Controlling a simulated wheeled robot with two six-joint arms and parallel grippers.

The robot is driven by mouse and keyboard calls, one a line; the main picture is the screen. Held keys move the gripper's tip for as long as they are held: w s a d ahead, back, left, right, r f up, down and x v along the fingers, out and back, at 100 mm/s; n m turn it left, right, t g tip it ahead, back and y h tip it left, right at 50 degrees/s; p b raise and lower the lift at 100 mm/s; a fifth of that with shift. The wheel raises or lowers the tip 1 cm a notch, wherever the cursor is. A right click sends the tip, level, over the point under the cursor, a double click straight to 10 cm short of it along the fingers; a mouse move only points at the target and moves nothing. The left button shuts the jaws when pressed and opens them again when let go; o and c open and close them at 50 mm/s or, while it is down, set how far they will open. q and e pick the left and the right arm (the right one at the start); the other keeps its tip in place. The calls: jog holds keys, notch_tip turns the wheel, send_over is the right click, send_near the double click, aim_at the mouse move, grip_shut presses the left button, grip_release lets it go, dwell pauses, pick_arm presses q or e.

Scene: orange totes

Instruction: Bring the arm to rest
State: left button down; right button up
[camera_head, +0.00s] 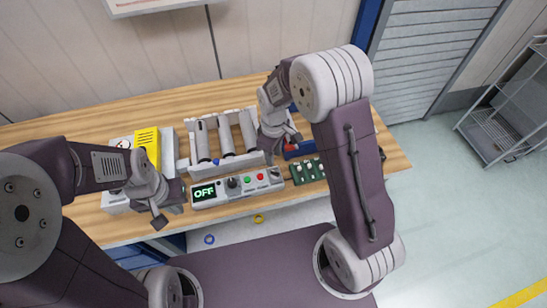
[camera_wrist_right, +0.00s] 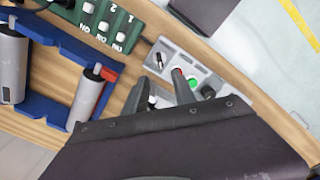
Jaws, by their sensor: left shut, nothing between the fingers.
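My left gripper (camera_head: 168,206) is shut and empty. In the head view it hangs over the front edge of the wooden bench (camera_head: 95,226), beside the left end of the control box. My right gripper (camera_head: 283,148) is over the bench between the white rack and the blue holder. In the right wrist view its two dark fingers (camera_wrist_right: 161,92) stand apart, with the control box (camera_wrist_right: 207,76) beyond them. No held object shows between them. Both arms are bent over the bench, and the right forearm hides part of its right end.
The control box (camera_head: 208,194) shows OFF. Behind it stands a white rack (camera_head: 186,167) with grey cylinders. A yellow-and-white device (camera_head: 147,138) is at left, a green switch panel (camera_head: 300,177) at right. A blue holder (camera_wrist_right: 68,43) holds grey cylinders. A wire cart (camera_head: 495,125) stands far right; floor before it is clear.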

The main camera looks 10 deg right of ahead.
dwell(0.3)
jog(key=s+d+m+b, duration=0.2)
jog(key=s+d+m, duration=0.1)
jog(key=s+m, duration=0.2)
jog(key=s+d+r+m+t+b, duration=0.1)
jog(key=s+d+m, duration=0.2)
jog(key=s, duration=0.6)
jog(key=shift+d+r+m+b, duration=0.3)
jog(key=shift+m+b, duration=0.05)
jog(key=shift+m, duration=0.65)
